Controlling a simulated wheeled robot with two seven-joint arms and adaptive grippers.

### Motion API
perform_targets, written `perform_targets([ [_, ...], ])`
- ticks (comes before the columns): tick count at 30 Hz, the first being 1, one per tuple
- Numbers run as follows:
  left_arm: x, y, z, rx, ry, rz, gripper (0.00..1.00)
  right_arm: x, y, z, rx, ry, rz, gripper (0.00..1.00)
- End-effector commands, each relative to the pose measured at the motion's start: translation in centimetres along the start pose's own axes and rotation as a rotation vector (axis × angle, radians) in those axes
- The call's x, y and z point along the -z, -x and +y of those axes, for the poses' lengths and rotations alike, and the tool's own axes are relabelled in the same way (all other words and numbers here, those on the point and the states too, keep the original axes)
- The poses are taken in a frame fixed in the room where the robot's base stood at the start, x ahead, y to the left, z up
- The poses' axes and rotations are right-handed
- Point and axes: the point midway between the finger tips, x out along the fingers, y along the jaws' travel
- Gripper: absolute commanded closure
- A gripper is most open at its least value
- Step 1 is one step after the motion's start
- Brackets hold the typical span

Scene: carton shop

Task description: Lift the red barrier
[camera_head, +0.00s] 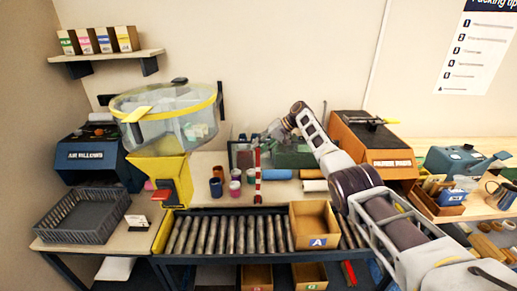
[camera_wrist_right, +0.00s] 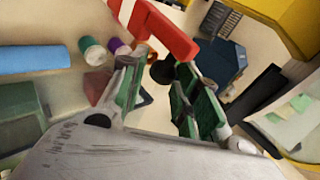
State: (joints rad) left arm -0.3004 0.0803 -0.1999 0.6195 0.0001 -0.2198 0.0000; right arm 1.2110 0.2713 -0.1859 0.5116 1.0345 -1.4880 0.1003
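The red barrier (camera_head: 258,178) is a narrow red-and-white striped bar behind the roller conveyor, left of centre in the head view. It looks vertical there; I cannot tell how far it tilts. In the right wrist view the barrier (camera_wrist_right: 172,30) crosses the top, just beyond the fingertips. My right gripper (camera_head: 268,136) is near the bar's upper end in the head view. In the right wrist view its green-padded fingers (camera_wrist_right: 156,75) are apart with nothing between them. I cannot tell whether a tip touches the bar. My left gripper is not in view.
The roller conveyor (camera_head: 215,236) carries an open carton marked A (camera_head: 313,225). Several small cups (camera_head: 235,191) stand left of the bar. A clear hopper (camera_head: 165,115) on a yellow base is farther left. Rolled items (camera_head: 314,185) lie to the right, beneath my right arm.

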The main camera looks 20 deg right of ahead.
Motion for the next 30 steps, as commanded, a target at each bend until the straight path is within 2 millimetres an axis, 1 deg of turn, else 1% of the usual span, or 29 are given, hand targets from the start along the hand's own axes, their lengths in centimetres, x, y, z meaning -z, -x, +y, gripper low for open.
perform_targets([
  [15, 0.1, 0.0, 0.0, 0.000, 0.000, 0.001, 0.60, 0.1, 7.4, 0.1, -0.002, 0.000, 0.004, 0.68],
  [18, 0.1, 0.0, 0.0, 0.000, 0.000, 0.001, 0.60, 0.1, 8.4, 0.1, -0.002, -0.001, 0.001, 0.68],
  [24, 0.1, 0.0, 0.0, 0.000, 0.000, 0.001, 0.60, 0.0, 9.7, 0.1, -0.002, -0.001, 0.001, 0.68],
  [30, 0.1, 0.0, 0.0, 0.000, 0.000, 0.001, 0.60, 0.0, 9.8, 0.1, -0.002, -0.001, 0.000, 0.68],
])
